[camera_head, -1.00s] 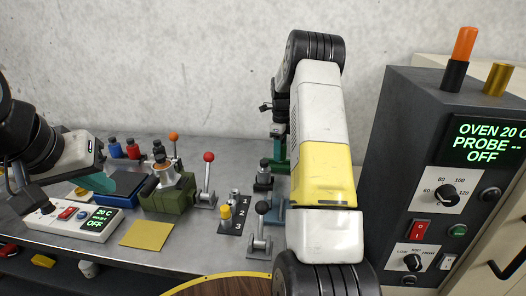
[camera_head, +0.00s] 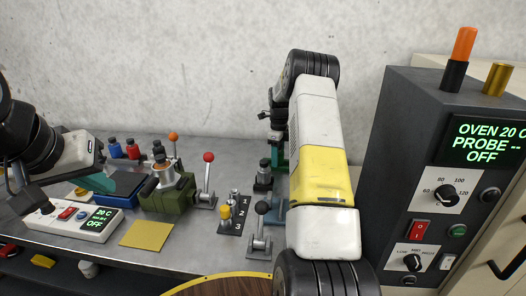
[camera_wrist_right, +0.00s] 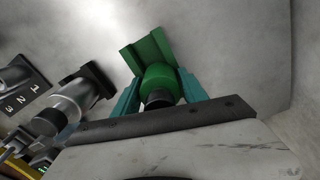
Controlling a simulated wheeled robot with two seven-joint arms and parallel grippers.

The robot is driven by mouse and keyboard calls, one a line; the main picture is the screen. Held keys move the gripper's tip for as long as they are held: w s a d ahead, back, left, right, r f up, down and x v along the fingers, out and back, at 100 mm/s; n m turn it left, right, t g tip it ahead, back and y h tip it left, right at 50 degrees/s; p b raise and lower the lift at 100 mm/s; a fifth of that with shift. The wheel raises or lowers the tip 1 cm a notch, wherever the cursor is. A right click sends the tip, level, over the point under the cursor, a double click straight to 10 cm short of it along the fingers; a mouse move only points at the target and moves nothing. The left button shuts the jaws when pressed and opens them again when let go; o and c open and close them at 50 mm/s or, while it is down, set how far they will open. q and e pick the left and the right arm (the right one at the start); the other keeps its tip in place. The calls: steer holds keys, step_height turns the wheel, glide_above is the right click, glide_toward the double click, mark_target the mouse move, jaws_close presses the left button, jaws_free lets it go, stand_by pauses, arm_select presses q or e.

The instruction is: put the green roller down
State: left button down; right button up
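The green roller (camera_wrist_right: 158,83), with a black end toward the camera, sits between the two teal fingers of my right gripper (camera_wrist_right: 160,82) in the right wrist view. The fingers lie close against its sides, and the gripper looks shut on it. A green angled holder (camera_wrist_right: 146,49) is right behind the roller; I cannot tell if the roller touches it. In the head view my right arm partly hides this spot, and only bits of teal and green (camera_head: 277,148) show. My left gripper (camera_head: 98,181) is at the far left, near a blue block; its fingers are unclear.
A grey-black lever (camera_head: 261,226) and a numbered knob panel (camera_head: 235,214) stand left of my right arm. A red-knobbed lever (camera_head: 207,180), green vise-like block (camera_head: 168,192) and yellow pad (camera_head: 147,235) are further left. The dark oven (camera_head: 430,180) stands on the right.

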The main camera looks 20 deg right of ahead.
steer(key=shift+o, duration=1.2)
steer(key=shift+r, duration=0.15)
step_height(320, 180, up, 12)
steer(key=shift+f, duration=0.1)
steer(key=s+a+r+n+t+y, duration=0.1)
steer(key=s+a+r+n+t, duration=0.1)
steer(key=s+a+r+n, duration=0.5)
steer(key=s+a+r+n+t, duration=0.1)
steer(key=s+a+r+n, duration=0.4)
steer(key=s+r, duration=0.45)
steer(key=s+a+n+t, duration=0.1)
steer(key=s+a+n, duration=0.1)
steer(key=s+n, duration=0.3)
steer(key=s+a+f+n+t, duration=0.1)
steer(key=s+a+n, duration=0.2)
steer(key=s, duration=0.6)
steer(key=s+a+f+n+t+y, duration=0.1)
steer(key=s+a+n, duration=0.1)
steer(key=s+n, duration=0.4)
steer(key=shift+s+a+f+n, duration=0.2)
steer(key=shift+s+a+n, duration=0.2)
steer(key=shift+s, duration=0.1)
